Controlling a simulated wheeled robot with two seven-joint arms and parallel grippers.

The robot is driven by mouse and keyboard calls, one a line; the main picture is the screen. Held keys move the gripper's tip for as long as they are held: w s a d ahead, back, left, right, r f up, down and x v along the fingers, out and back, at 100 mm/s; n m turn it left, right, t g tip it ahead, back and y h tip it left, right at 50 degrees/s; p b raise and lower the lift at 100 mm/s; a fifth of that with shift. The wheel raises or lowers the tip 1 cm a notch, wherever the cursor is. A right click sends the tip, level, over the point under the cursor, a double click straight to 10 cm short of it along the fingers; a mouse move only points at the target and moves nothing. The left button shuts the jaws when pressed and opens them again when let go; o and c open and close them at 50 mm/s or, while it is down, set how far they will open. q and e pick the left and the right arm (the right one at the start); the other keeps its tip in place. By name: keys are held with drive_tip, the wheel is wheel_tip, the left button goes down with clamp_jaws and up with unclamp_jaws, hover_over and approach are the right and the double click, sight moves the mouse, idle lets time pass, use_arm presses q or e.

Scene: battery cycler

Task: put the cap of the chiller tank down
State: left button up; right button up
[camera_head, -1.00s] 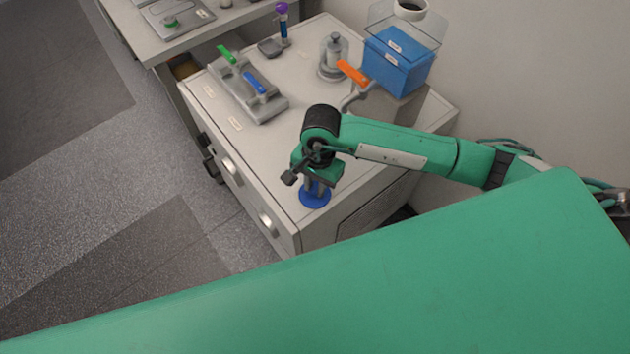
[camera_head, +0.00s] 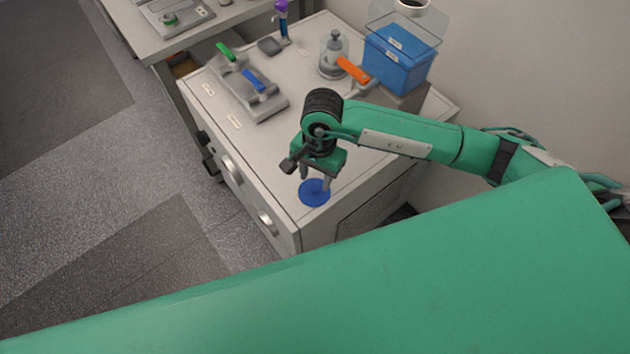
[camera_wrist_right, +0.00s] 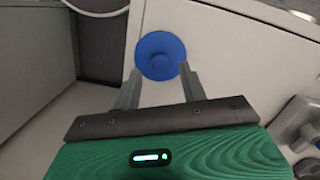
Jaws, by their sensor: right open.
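The round blue cap (camera_head: 314,193) lies flat on the top of the white cabinet, close to its front corner. In the right wrist view the cap (camera_wrist_right: 160,56) shows as a blue disc with a small knob in its middle. My right gripper (camera_head: 315,176) is open just above the cap. The blue chiller tank (camera_head: 398,62) stands at the back right of the cabinet, with a clear box-like part and a dark round opening on top. My left gripper is not in view.
The white cabinet top (camera_head: 290,130) holds a grey fixture (camera_head: 249,92) with green and blue handles, an orange-handled valve (camera_head: 353,70), a glass vessel (camera_head: 334,55) and a purple-topped stand (camera_head: 282,20). Cabinet top between the fixture and my right gripper is clear.

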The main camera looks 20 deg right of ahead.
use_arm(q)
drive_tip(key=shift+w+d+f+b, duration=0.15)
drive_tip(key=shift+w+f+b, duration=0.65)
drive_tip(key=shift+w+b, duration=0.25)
use_arm(e)
wheel_tip(320, 180, up, 9)
drive_tip(key=shift+w+d, duration=0.4)
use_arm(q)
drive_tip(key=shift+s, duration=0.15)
